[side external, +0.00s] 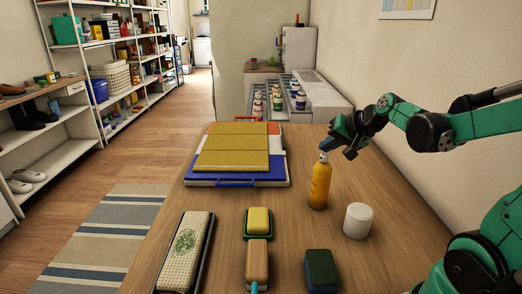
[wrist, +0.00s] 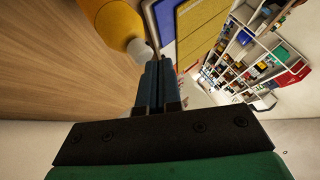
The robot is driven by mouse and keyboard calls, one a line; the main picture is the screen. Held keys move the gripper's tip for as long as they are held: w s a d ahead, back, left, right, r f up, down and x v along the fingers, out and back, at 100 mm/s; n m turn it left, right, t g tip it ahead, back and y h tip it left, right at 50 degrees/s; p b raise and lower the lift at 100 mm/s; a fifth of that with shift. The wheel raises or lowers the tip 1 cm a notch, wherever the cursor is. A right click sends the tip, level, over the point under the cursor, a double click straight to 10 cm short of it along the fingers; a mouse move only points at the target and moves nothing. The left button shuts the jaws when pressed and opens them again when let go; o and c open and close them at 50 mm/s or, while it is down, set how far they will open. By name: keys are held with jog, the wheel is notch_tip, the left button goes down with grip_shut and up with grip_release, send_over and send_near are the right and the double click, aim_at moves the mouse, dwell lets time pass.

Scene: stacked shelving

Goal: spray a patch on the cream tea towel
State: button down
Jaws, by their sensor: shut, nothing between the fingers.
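An orange-yellow spray bottle (side external: 320,184) with a white top stands upright on the wooden table; it also shows in the wrist view (wrist: 98,24). My gripper (side external: 328,145) is shut and empty, its blue fingers just above and beside the bottle's white top. In the wrist view the closed fingers (wrist: 154,72) lie beside the white top (wrist: 140,49); I cannot tell whether they touch it. A cream cloth-like piece with a green print (side external: 187,246), apparently the tea towel, lies on a dark tray at the front left of the table.
A white cylinder (side external: 357,221) stands right of the bottle. A yellow sponge (side external: 259,221), a wood-backed brush (side external: 257,252) and a dark green sponge (side external: 321,268) lie in front. Yellow panels (side external: 232,152) lie on a blue-edged board (side external: 237,183) behind.

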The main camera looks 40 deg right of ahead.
aim_at(327, 156)
jog(key=shift+r, duration=3.05)
jog(key=s+a+f+n+g, duration=0.1)
jog(key=s+a+f+n, duration=0.1)
jog(key=a+n, duration=0.3)
jog(key=s+a+f+n+g+y, duration=0.1)
jog(key=a+f+n, duration=0.4)
jog(key=a, duration=0.6)
jog(key=shift+s+a+f+n, duration=0.15)
jog(key=shift+s+a+n, duration=0.2)
jog(key=shift+s, duration=0.4)
